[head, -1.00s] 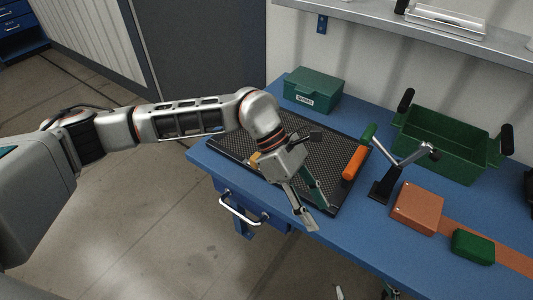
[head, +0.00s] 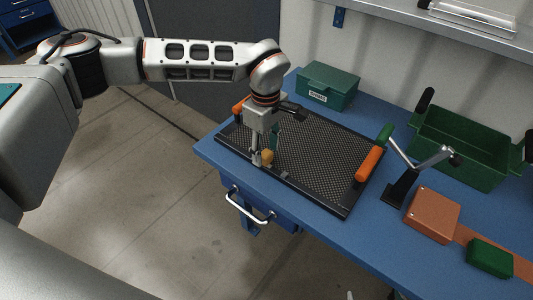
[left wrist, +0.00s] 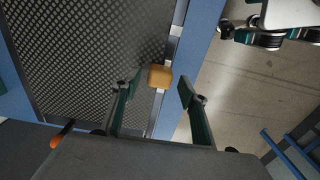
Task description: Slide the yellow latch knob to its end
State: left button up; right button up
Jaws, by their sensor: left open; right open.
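The yellow latch knob (head: 267,156) sits on the front edge rail of a black perforated tray (head: 318,150). My left gripper (head: 262,162) points down over that rail at the knob, its fingers open. In the left wrist view the yellow knob (left wrist: 160,77) lies between the two spread fingertips (left wrist: 160,88), with a gap on each side; contact is not visible. The knob stands on a pale strip along the tray edge. My right gripper (left wrist: 270,38) appears at the top right of the left wrist view, away from the tray, open and empty.
The tray has orange handles, one at its right end (head: 369,163). A metal lever with a green grip (head: 385,134) stands right of it. A green box (head: 328,85), a green crate (head: 459,146) and an orange block (head: 433,214) are on the blue table. A drawer handle (head: 249,207) juts out in front.

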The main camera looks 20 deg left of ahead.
aim_at(277, 169)
pick_arm(q)
jog(key=shift+f, duration=0.95)
grip_shut()
jog(key=d, duration=0.1)
jog(key=s+d, duration=0.1)
jog(key=d, duration=0.1)
jog(key=shift+s+d+r+p, duration=0.15)
jog(key=shift+d+p, duration=0.15)
jog(key=shift+p, duration=0.1)
jog(key=shift+d, duration=0.25)
grip_release()
jog(key=shift+a, duration=0.1)
